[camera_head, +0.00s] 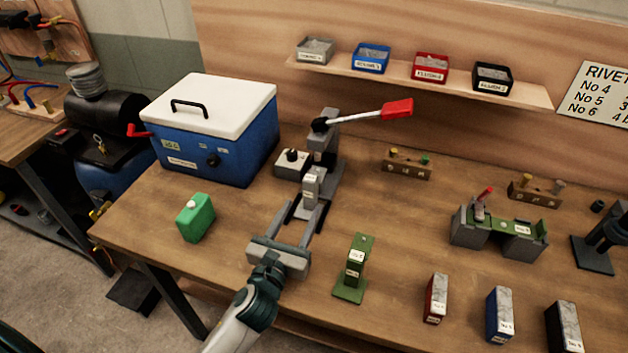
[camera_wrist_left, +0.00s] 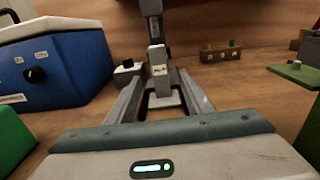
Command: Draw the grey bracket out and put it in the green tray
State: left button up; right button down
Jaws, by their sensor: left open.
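I cannot pick out a green tray for certain. My right gripper is not in view.
A blue cool box (camera_head: 213,145) and a green can (camera_head: 196,217) are on the left. A green bracket-like piece (camera_head: 354,268) stands close right of my gripper. A green-and-grey fixture (camera_head: 500,230) and several coloured blocks are further right. Small bins line the shelf (camera_head: 440,82).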

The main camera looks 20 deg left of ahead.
aim_at(314, 183)
pick_arm(q)
jog(key=w+p, duration=0.1)
jog(key=w, duration=0.4)
jog(key=w+p, duration=0.1)
jog(key=w, duration=0.5)
jog(key=shift+w+d, duration=0.2)
jog(key=shift+w, duration=0.1)
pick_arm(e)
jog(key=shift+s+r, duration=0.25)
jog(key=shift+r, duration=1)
pick_arm(q)
grip_shut()
jog(key=shift+s, duration=0.2)
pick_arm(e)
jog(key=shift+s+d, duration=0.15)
